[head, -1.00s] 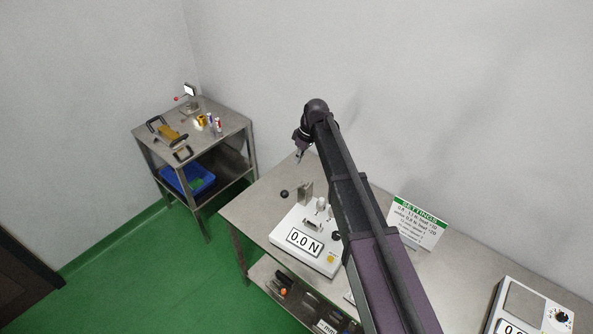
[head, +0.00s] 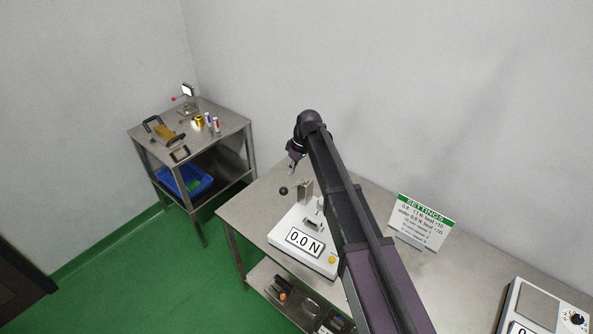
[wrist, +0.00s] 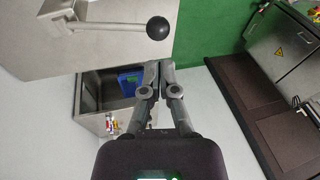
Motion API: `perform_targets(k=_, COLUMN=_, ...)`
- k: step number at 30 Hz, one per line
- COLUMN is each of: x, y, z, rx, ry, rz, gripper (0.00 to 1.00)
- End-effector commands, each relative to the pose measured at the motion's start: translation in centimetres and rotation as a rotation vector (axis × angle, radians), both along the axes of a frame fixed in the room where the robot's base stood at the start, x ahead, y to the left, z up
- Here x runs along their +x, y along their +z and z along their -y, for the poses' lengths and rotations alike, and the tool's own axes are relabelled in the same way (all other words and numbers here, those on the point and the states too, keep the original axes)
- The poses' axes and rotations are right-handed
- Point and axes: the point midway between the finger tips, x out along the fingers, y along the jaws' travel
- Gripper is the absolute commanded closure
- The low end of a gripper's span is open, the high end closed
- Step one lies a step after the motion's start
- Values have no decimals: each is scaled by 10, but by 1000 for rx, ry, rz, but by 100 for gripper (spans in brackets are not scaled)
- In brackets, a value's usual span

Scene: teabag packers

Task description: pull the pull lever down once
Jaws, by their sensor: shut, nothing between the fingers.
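The pull lever's black ball knob (head: 283,190) sticks out at the left of the white tester (head: 329,260), whose display reads 0.0 N. In the wrist view the knob (wrist: 157,28) sits at the end of a thin, roughly level metal rod (wrist: 102,26). My gripper (head: 291,171) is just above and behind the knob in the head view. In the wrist view my gripper (wrist: 157,68) has its fingertips together, with nothing between them, and they appear below the knob in the picture. They look apart from it. My arm hides part of the tester's right side.
The tester stands on a steel table (head: 262,212) with a loaded lower shelf. A green-and-white settings sign (head: 421,221) and another white device (head: 545,305) are to the right. A steel cart (head: 231,135) with tools and a blue bin (head: 186,181) stands left.

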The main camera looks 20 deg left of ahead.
Motion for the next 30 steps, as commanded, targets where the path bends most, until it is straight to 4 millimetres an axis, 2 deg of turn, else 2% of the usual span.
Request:
perform_targets(k=1, x=-1, y=-8, z=-1, rx=0, ry=0, rz=0, gripper=100)
perform_targets(k=18, x=-9, y=-50, z=-13, rx=0, ry=2, rz=1, gripper=100)
perform_targets(k=30, x=-12, y=-64, z=-17, rx=0, ry=1, rz=0, gripper=100)
